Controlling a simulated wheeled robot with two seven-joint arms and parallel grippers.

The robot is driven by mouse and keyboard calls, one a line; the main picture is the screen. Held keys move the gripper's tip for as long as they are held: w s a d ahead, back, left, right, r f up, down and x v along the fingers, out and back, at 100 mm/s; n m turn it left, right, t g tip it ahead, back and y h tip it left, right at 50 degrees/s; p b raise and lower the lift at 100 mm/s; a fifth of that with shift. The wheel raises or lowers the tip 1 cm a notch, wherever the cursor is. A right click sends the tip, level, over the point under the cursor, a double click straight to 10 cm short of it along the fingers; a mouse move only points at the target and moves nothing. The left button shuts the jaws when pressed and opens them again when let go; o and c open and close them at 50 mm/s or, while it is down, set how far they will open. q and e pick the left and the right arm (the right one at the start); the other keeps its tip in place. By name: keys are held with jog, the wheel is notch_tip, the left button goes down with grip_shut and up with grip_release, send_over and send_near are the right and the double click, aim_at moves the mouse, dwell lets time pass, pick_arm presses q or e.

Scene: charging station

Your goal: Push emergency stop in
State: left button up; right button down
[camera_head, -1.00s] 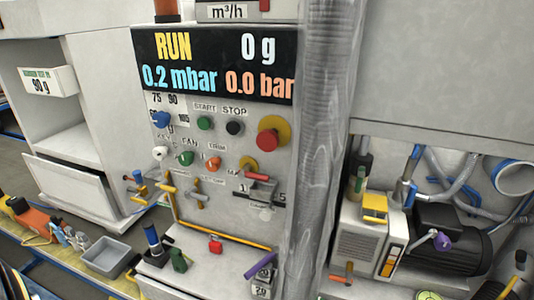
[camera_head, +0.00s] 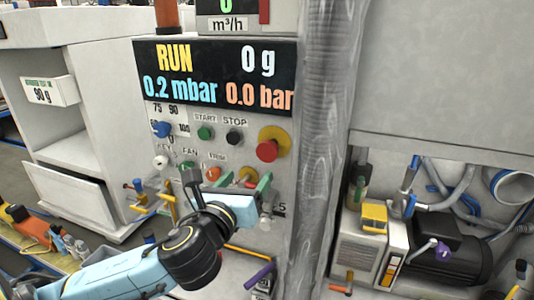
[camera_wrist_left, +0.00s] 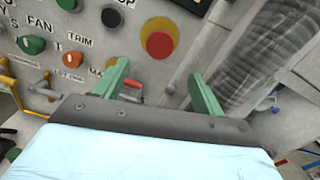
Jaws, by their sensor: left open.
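The emergency stop is a red mushroom button on a yellow round plate, on the upper right of the grey control panel. In the head view the red button (camera_head: 267,150) stands out from the panel; it also shows in the left wrist view (camera_wrist_left: 159,45). My left gripper (camera_head: 256,183) has green fingers and is open and empty, just below the button in the head view. In the left wrist view its fingertips (camera_wrist_left: 158,70) lie apart, with the button beyond and between them. No contact with the button shows. My right gripper is not in view.
A dark display (camera_head: 217,74) reading RUN sits above the button. Green START (camera_head: 205,133) and black STOP (camera_head: 234,137) buttons are to its left, with several knobs below. A clear ribbed hose (camera_head: 325,150) runs vertically close on the right. A purple handle (camera_head: 260,275) sticks out low.

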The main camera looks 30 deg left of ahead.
aim_at(266, 153)
pick_arm(q)
jog(key=b+x, duration=0.2)
jog(key=x, duration=1.1)
jog(key=shift+w+b, duration=0.15)
jog(key=shift+b, duration=0.25)
jog(key=shift+c, duration=0.4)
